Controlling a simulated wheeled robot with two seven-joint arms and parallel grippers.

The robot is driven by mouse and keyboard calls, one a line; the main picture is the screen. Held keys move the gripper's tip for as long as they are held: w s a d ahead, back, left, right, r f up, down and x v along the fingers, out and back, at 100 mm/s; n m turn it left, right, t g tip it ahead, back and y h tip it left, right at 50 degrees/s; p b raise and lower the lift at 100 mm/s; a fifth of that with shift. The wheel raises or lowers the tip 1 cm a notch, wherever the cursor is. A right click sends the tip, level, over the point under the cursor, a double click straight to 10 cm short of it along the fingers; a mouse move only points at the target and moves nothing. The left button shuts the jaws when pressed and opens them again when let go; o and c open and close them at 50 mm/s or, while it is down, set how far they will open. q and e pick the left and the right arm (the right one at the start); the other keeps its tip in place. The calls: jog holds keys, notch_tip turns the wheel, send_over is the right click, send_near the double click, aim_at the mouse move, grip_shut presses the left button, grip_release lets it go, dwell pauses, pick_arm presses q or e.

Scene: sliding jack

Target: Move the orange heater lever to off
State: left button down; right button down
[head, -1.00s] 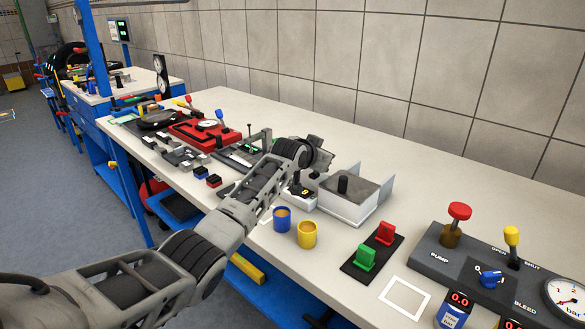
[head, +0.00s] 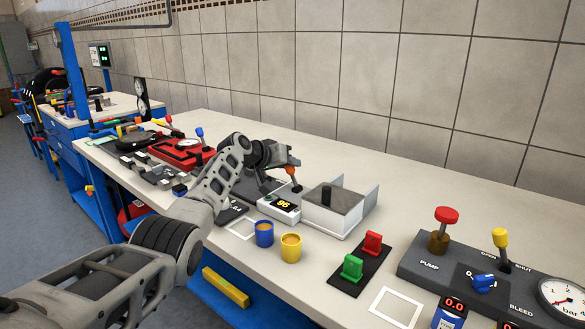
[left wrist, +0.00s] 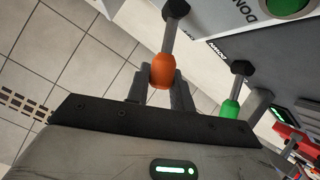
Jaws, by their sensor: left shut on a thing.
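The heater is a small white box with a lit display reading about 96 (head: 285,204) on the bench. Its orange-tipped lever (head: 292,170) stands up at the box's back, leaning left. My left gripper (head: 284,163) is at the lever's top. In the left wrist view, the orange knob (left wrist: 161,70) on its dark stem sits between the two fingers of my left gripper (left wrist: 160,78), which is shut on it. My right gripper is not in view.
A grey-topped white box (head: 326,212) stands right of the heater. Blue (head: 264,234) and yellow (head: 291,248) cups stand in front. A green-knobbed lever (left wrist: 230,108) shows in the left wrist view. A pump panel (head: 440,262) is at the right.

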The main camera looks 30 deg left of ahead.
pick_arm(q)
jog(key=shift+f, duration=0.1)
dwell(0.3)
jog(key=c, duration=1.2)
grip_release()
jog(key=shift+a, duration=0.1)
jog(key=shift+s+a+r, duration=0.2)
jog(key=shift+s+r, duration=0.2)
jog(key=shift+s, duration=0.2)
jog(key=v, duration=1.4)
jog(key=shift+s, duration=0.25)
